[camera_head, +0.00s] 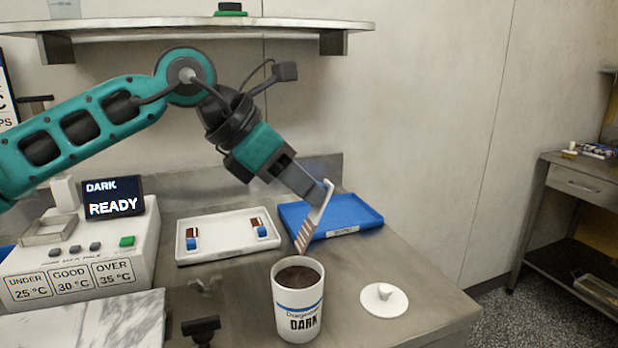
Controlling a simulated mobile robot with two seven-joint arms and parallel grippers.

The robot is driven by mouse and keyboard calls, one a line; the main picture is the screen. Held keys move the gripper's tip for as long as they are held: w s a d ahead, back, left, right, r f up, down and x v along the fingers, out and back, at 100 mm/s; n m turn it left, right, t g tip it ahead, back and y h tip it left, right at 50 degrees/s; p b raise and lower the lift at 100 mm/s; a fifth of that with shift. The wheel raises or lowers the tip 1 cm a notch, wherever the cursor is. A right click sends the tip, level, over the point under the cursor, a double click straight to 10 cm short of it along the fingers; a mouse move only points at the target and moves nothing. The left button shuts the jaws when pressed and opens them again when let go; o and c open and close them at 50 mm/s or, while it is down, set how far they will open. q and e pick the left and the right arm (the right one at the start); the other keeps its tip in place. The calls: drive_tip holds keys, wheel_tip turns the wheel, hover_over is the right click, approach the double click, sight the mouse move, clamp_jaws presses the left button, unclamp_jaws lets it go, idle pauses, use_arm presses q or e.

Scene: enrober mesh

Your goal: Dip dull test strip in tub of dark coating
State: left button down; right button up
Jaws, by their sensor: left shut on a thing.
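My left gripper (318,192) is shut on a pale test strip (314,222). The strip hangs tilted, its lower end pointing down and left, with brownish stripes on that end. The white tub (298,309), with a blue band and the word DARK, stands upright on the steel bench below. It is open, and dark coating (298,276) shows inside. The strip's lower end appears just above the tub's back rim, apart from the coating. Its exact depth over the opening is hard to tell. My right gripper is not in view.
A white tray (222,253) with small brown-and-blue pieces and a blue tray (362,214) lie behind the tub. A round white lid (384,300) lies to its right. A control box (125,259) with a display reading DARK READY (113,198) stands left. A shelf (200,27) hangs above.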

sight(302, 238)
use_arm(q)
drive_tip(key=f+b, duration=0.1)
drive_tip(key=a+f+b, duration=0.1)
drive_tip(key=f, duration=0.1)
drive_tip(key=shift+s, duration=0.15)
drive_tip(key=f+b, duration=0.1)
drive_tip(key=a+f+b, duration=0.1)
drive_tip(key=shift+s+f+b, duration=0.15)
drive_tip(key=shift+f+b, duration=0.05)
drive_tip(key=shift+b, duration=0.1)
drive_tip(key=shift+a+f+b, duration=0.2)
drive_tip(key=shift+f+b, duration=0.1)
drive_tip(key=shift+s+a+f+b, duration=0.15)
drive_tip(key=shift+a+f+b, duration=0.2)
drive_tip(key=shift+f+b, duration=0.35)
drive_tip(key=shift+s+a+f+b, duration=0.1)
drive_tip(key=shift+a+f+b, duration=0.2)
drive_tip(key=shift+f+b, duration=0.35)
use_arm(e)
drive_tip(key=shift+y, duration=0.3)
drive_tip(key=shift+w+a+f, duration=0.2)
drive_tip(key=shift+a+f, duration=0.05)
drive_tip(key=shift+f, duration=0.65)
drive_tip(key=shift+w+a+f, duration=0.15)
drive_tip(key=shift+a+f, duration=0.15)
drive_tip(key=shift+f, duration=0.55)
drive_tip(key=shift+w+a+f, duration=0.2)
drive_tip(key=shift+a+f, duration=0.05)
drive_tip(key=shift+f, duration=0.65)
